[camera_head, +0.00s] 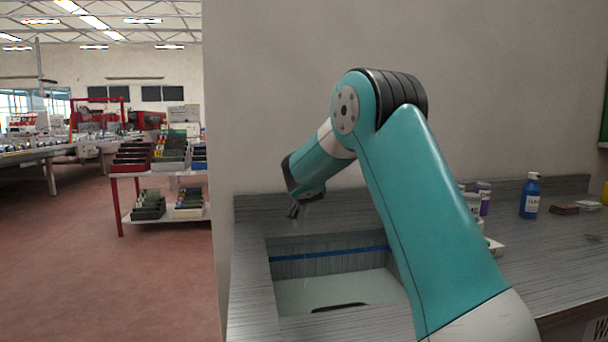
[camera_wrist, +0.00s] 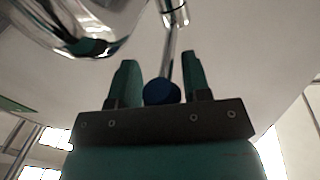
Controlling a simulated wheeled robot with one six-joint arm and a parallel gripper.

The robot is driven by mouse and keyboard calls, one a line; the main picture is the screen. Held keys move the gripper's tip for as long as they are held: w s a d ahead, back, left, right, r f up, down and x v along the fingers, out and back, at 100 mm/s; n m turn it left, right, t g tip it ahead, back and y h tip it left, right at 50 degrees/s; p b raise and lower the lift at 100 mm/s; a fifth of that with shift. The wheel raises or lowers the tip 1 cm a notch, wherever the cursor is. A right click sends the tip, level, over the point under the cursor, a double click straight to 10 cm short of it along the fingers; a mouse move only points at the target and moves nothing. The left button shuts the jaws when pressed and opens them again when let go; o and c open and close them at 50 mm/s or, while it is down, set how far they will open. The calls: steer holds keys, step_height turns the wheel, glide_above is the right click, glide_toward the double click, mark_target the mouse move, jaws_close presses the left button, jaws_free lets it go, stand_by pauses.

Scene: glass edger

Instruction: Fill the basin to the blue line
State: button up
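The basin (camera_head: 285,300) is sunk in the grey counter in the head view. A blue line (camera_head: 330,254) runs along its upper inner wall. A pale, smooth surface (camera_head: 350,287) lies well below the line; I cannot tell if it is water or bare bottom. My gripper (camera_head: 294,211) is above the basin's back left. In the wrist view, my gripper (camera_wrist: 156,78) has its fingers apart, with the blue knob (camera_wrist: 161,92) of a chrome lever (camera_wrist: 171,50) between them, no clear contact on either side. A chrome tap body (camera_wrist: 85,25) shows at upper left. No stream is visible.
A blue bottle (camera_head: 530,197), a white and purple container (camera_head: 484,197) and small blocks (camera_head: 564,209) stand on the counter at right. A wall rises behind the counter. My arm hides part of the basin's right side. A shelf cart (camera_head: 118,205) stands at far left.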

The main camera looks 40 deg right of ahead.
steer(key=shift+o, duration=0.9)
steer(key=shift+a, duration=0.1)
steer(key=shift+s+a, duration=0.15)
steer(key=shift+a, duration=0.05)
steer(key=b+v, duration=0.4)
steer(key=v, duration=1.3)
steer(key=shift+d, duration=0.1)
stand_by(4.3)
